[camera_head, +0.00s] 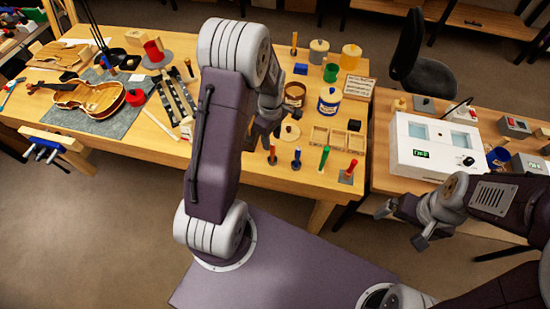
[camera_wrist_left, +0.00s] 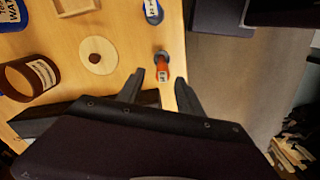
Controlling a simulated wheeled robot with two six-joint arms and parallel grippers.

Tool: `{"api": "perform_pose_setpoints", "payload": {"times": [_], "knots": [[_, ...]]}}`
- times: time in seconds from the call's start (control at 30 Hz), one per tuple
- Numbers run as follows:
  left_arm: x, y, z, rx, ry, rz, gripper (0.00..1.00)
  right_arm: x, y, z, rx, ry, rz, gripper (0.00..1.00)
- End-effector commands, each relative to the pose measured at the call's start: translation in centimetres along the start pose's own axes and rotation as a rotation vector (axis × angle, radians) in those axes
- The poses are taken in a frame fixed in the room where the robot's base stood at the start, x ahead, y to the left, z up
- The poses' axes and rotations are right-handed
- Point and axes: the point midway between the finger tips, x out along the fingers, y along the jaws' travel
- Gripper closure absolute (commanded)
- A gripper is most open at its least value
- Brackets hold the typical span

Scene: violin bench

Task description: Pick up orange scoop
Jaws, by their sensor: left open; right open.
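The orange scoop (camera_head: 272,154) stands upright near the front edge of the wooden bench, leftmost of a row of coloured-handled tools. In the left wrist view the orange scoop (camera_wrist_left: 163,70) shows between the tips of my open left gripper (camera_wrist_left: 160,78), with a small label on it. Both fingers look apart from it. In the head view my left gripper (camera_head: 265,132) hangs just above and behind the scoop, partly hidden by its own arm. My right gripper (camera_head: 402,228) is open and empty, in front of the right-hand table.
A pale disc with a knob (camera_wrist_left: 98,56) and a brown labelled jar (camera_wrist_left: 30,76) are close by. A violin (camera_head: 85,97) lies at the left.

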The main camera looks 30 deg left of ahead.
Motion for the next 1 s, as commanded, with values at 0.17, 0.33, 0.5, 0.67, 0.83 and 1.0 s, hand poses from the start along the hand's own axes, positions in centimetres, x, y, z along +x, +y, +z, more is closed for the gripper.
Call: {"api": "perform_pose_setpoints", "payload": {"times": [0.17,0.33,0.5,0.67,0.83,1.0], "knots": [[2.7,-0.1,0.1,0.001,-0.002,-0.005,0.57,-0.3,0.0,0.0,0.000,0.000,0.000,0.00],[3.5,-0.1,0.1,0.001,-0.001,-0.002,0.57,-0.4,0.0,0.0,0.000,0.000,0.000,0.00],[6.1,-0.4,0.5,0.002,-0.002,-0.007,0.57,-1.1,0.0,-0.1,0.000,0.000,0.000,0.00],[8.3,-0.2,0.5,0.001,-0.001,-0.003,0.57,-1.1,0.0,-0.1,0.000,0.000,0.000,0.00],[8.5,-0.2,0.4,0.001,0.000,0.000,0.57,-1.1,0.0,-0.1,0.000,0.000,0.000,0.00],[8.5,-0.2,0.4,0.001,0.000,-0.001,0.87,-1.1,0.0,-0.1,0.000,0.000,0.000,0.00]]}}
